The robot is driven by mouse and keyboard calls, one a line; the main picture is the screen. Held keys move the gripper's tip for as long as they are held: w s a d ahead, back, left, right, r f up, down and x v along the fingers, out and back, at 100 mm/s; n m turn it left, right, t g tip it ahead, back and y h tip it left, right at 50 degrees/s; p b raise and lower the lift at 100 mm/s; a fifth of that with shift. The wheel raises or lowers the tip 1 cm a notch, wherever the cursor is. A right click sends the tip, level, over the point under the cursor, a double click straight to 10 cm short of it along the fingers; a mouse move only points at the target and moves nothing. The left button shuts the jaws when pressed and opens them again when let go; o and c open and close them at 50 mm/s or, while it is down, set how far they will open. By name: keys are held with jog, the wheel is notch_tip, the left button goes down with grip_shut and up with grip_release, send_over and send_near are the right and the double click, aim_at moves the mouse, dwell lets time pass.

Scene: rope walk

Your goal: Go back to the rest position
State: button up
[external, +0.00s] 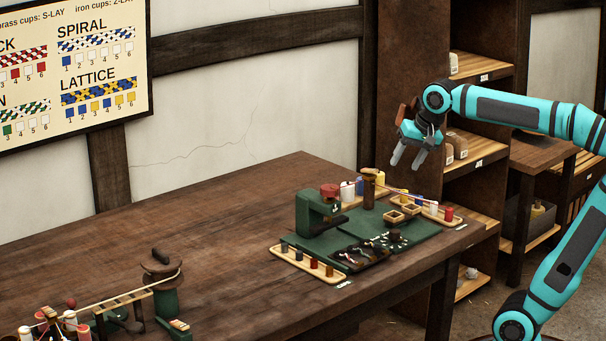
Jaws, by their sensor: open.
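My gripper (408,158) is at the upper right in the external view. Its grey fingers point down and stand apart, with nothing visible between them. It hangs in the air above and behind the right end of the workbench (210,225), in front of the shelf unit. My turquoise arm reaches in from the right edge, with its upper links raised. The gripper appears clear of the objects on the bench.
A green machine (318,213), a wooden post (368,188), spool racks (308,263) and small bins (400,215) crowd the bench's right end. A rope-winding rig (160,280) stands front left. Wooden shelves (478,68) rise behind my gripper. The bench's middle is clear.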

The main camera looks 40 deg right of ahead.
jog(key=s+d+r+n+t+h, duration=0.1)
jog(key=s+d+r+n+t, duration=0.4)
jog(key=d+r+t, duration=0.3)
jog(key=s+d+t, duration=0.1)
jog(key=d+t, duration=0.2)
jog(key=t, duration=0.1)
jog(key=shift+s+n+t, duration=0.15)
jog(key=shift+n+t, duration=0.15)
jog(key=shift+o, duration=0.2)
dwell(0.8)
